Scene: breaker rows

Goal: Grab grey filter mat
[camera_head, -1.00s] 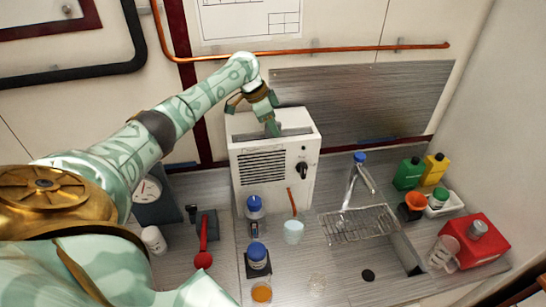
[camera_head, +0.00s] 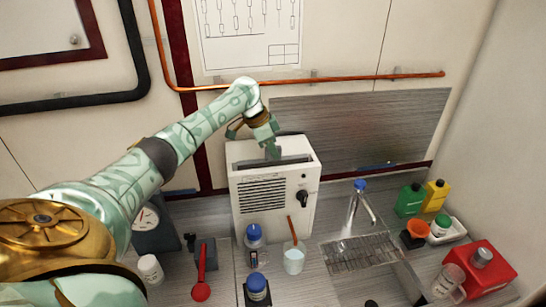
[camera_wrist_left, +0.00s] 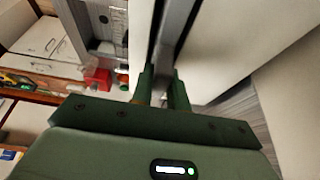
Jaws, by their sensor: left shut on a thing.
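A white dehumidifier-like box (camera_head: 270,222) with a louvred front and a black knob stands on the grey bench. Its top has a dark open slot (camera_head: 290,158). My left gripper (camera_head: 272,153) points down at this slot, fingertips at its opening. The left wrist view shows the fingers (camera_wrist_left: 162,88) closed together on a thin grey strip (camera_wrist_left: 176,38), which I take for the edge of the grey filter mat. The rest of the mat is hidden in the box or by the fingers. My right gripper is not in view.
Blue-capped bottles (camera_head: 254,236) and a beaker (camera_head: 293,260) stand close in front of the box. A wire rack (camera_head: 358,252), green bottle (camera_head: 410,199), yellow bottle (camera_head: 436,194) and red box (camera_head: 484,268) are to the right. An orange pipe (camera_head: 350,78) runs along the wall behind.

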